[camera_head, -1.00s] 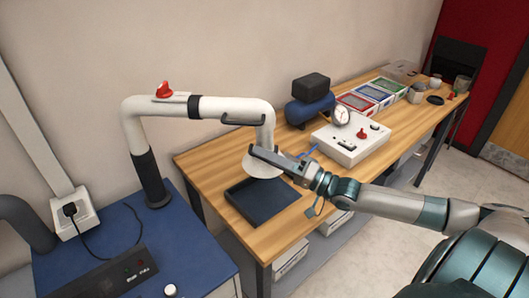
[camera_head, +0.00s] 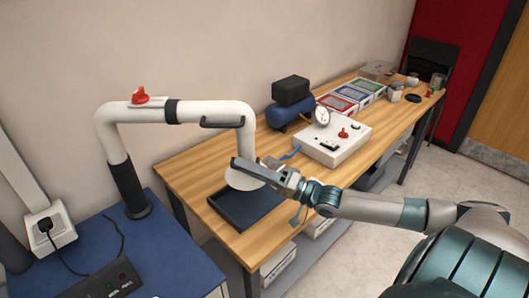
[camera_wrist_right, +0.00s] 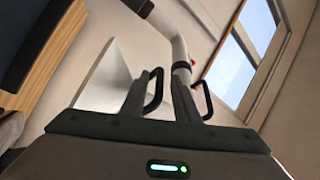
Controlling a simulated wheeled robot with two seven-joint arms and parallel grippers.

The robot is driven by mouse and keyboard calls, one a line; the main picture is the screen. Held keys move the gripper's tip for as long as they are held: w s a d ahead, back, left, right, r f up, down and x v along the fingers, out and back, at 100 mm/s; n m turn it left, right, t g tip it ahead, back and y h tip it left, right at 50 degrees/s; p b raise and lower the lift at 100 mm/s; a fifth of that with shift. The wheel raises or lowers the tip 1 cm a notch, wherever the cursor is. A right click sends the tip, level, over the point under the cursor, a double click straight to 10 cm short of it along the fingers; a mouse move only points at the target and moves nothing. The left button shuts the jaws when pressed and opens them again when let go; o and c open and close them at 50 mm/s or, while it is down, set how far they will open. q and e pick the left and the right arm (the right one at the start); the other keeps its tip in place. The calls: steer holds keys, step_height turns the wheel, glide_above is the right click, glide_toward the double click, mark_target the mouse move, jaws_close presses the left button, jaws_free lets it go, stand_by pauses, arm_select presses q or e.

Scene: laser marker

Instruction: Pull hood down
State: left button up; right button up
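The hood is a white jointed tube (camera_head: 202,112) ending in a white cone (camera_head: 240,182) that hangs above a dark tray (camera_head: 228,212). A dark handle (camera_head: 222,123) is fixed on the tube's upper run. My right gripper (camera_head: 246,164) is in front of the tube's lower end, just above the cone and below the handle. Its fingers (camera_wrist_right: 174,92) stand apart with nothing gripped; contact with the tube is unclear. My left gripper is out of view.
A white control box (camera_head: 332,142) with a gauge and red knob stands right of the tray on the wooden table (camera_head: 185,165). A blue compressor (camera_head: 292,112) is behind. The hood's black post (camera_head: 128,190) stands on a blue-topped cabinet (camera_head: 165,245).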

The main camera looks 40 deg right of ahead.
steer(key=shift+s, duration=0.1)
steer(key=b+v, duration=0.1)
steer(key=v, duration=1.6)
stand_by(0.4)
steer(key=shift+d+f, duration=0.1)
steer(key=shift+d, duration=0.05)
stand_by(0.4)
